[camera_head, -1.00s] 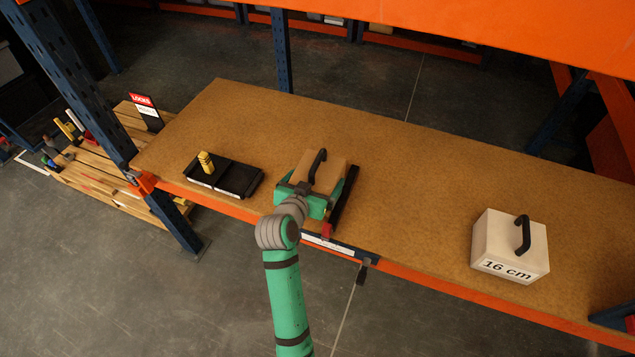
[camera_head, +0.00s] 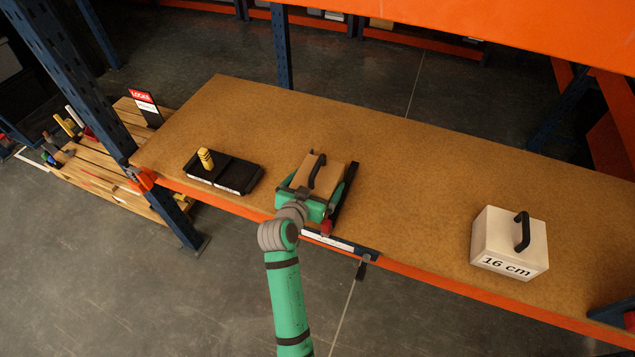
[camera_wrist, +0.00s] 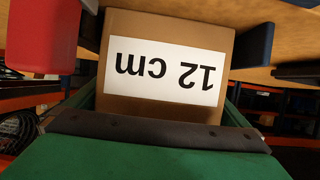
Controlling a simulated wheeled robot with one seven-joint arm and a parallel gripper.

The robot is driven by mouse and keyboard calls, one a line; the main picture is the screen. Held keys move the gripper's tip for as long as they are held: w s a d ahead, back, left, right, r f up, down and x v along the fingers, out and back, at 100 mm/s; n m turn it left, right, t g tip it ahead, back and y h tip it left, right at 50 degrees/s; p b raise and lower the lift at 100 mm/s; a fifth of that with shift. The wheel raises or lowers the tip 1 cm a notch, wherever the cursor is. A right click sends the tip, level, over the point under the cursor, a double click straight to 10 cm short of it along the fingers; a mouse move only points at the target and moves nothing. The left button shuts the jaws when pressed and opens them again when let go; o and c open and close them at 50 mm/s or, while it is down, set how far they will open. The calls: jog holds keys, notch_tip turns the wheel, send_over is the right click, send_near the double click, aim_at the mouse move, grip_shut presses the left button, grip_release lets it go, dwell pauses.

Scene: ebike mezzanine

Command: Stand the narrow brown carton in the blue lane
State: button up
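The brown carton (camera_head: 330,172), with a black handle on top, is upright at the shelf's front edge. Its "12 cm" label faces the wrist camera, upside down in that view (camera_wrist: 165,97). My green gripper (camera_head: 312,200) is at the carton's near side, its fingers along both sides, and looks shut on it. A dark rail (camera_head: 347,190) with a red end block runs along the carton's right. Blue wall pieces show on both sides of the carton in the wrist view (camera_wrist: 252,46). The lane floor is hidden; I cannot tell whether the carton's bottom touches the board.
A white "16 cm" carton (camera_head: 495,240) with a black handle stands to the right on the brown shelf board (camera_head: 410,190). A black tray (camera_head: 235,177) with a yellow peg lies to the left. An orange beam (camera_head: 480,20) crosses above. The shelf's back middle is clear.

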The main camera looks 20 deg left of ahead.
jog(key=shift+r, duration=0.15)
jog(key=v, duration=1.2)
jog(key=shift+w, duration=0.15)
